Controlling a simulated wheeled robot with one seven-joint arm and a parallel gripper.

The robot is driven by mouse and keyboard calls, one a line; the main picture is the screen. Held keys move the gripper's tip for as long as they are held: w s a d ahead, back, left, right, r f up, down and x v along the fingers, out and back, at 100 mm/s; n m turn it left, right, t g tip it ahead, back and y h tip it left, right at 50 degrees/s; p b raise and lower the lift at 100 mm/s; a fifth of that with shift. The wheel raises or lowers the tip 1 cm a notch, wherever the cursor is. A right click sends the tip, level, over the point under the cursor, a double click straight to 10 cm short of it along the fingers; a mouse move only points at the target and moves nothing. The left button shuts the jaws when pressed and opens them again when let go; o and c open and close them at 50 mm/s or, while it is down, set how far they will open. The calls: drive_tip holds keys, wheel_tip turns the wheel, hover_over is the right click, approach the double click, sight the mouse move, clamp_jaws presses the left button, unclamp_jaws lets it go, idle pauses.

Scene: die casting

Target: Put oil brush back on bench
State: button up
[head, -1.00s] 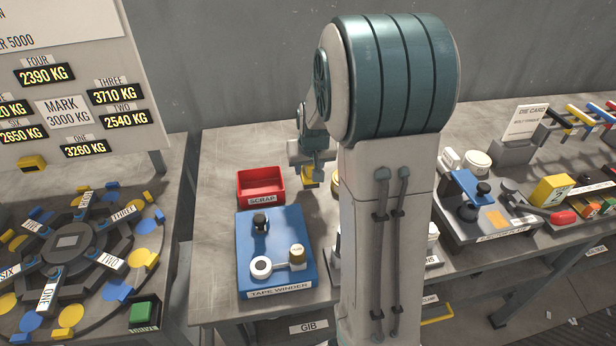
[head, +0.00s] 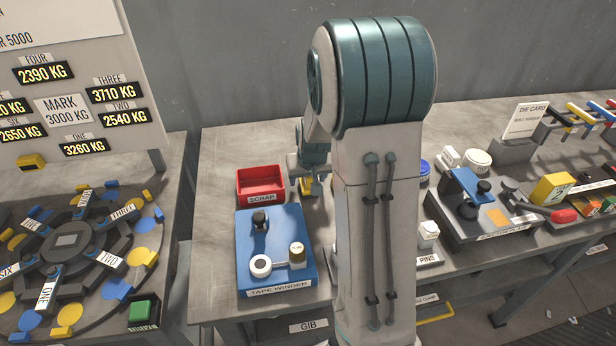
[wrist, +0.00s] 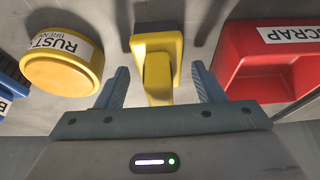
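A yellow object with a block-like base and a narrower upright part (wrist: 157,70), which I take to be the oil brush, shows in the wrist view on the grey bench. It also shows in the head view as a small yellow patch (head: 306,186) below my wrist, mostly hidden by my arm. My gripper (wrist: 160,86) is open, with one finger on each side of the yellow part and gaps visible on both sides. The bench (head: 222,165) carries it, just right of the red scrap bin (head: 261,184); whether its base rests flat is hard to tell.
A round yellow tin labelled RUST (wrist: 62,68) stands left of the fingers in the wrist view; the scrap bin is close on the right. The blue tape winder (head: 275,247) sits in front of the bin. My arm hides the bench middle.

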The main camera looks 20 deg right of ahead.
drive_tip(key=shift+r, duration=0.1)
drive_tip(key=shift+r, duration=0.25)
drive_tip(key=d+v, duration=0.1)
drive_tip(key=v, duration=1)
drive_tip(key=s+a+r+n+g, duration=0.1)
drive_tip(key=s+a, duration=0.4)
drive_tip(key=s, duration=0.4)
drive_tip(key=s+a+r+n+g+y, duration=0.1)
drive_tip(key=s+a, duration=0.5)
drive_tip(key=s, duration=0.4)
drive_tip(key=shift+s+p, duration=0.35)
drive_tip(key=shift+p, duration=0.1)
drive_tip(key=shift+a, duration=0.1)
